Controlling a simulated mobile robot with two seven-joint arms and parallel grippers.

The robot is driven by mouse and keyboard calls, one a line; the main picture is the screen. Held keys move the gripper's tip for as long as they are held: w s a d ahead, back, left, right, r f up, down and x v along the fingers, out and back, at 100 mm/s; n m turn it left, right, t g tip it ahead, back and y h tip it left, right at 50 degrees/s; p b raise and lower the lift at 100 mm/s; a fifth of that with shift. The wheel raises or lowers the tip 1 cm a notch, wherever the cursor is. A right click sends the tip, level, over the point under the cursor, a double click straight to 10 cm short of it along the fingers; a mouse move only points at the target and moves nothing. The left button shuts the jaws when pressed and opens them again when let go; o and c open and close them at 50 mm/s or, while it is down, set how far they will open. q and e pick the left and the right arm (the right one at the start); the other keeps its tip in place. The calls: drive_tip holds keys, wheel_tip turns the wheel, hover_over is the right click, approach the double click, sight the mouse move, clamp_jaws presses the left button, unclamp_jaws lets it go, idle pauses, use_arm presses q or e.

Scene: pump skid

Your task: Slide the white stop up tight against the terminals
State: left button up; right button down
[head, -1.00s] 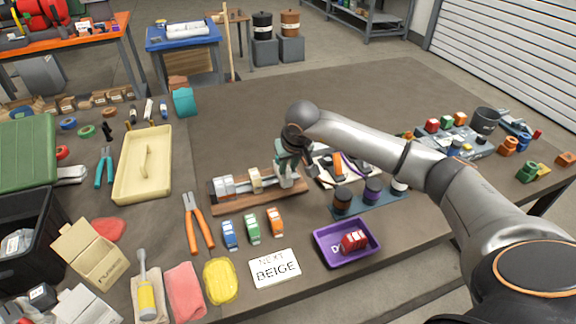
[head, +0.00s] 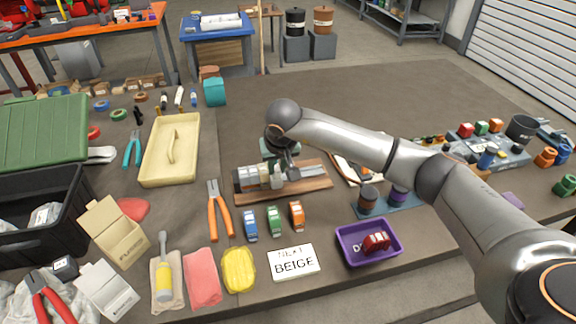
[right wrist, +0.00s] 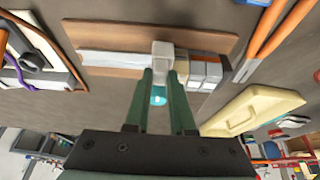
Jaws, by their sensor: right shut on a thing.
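The white stop (head: 277,182) sits on the rail of a wooden board, right of the terminals (head: 246,179). A beige terminal (head: 264,171) stands between them, close against the others. In the right wrist view the white stop (right wrist: 162,52) is between the fingertips of my right gripper (right wrist: 162,73), which is shut on it. The beige terminal (right wrist: 182,66) is right beside it there; a finger partly hides the joint, so I cannot tell whether they touch. In the head view my right gripper (head: 281,166) comes down over the rail from behind. My left gripper is out of view.
The wooden board (head: 312,187) has bare rail right of the stop. Orange-handled pliers (head: 217,212) and blue, green and orange blocks (head: 273,220) lie in front. A purple tray (head: 347,257) holds a red block. A card (head: 293,263) reads BEIGE.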

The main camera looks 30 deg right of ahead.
drive_tip(key=shift+a, duration=0.15)
drive_tip(key=c, duration=0.8)
unclamp_jaws()
drive_tip(key=shift+o, duration=0.2)
drive_tip(key=shift+r, duration=0.15)
drive_tip(key=v, duration=1.2)
drive_tip(key=shift+s+b, duration=0.15)
drive_tip(key=shift+b, duration=0.15)
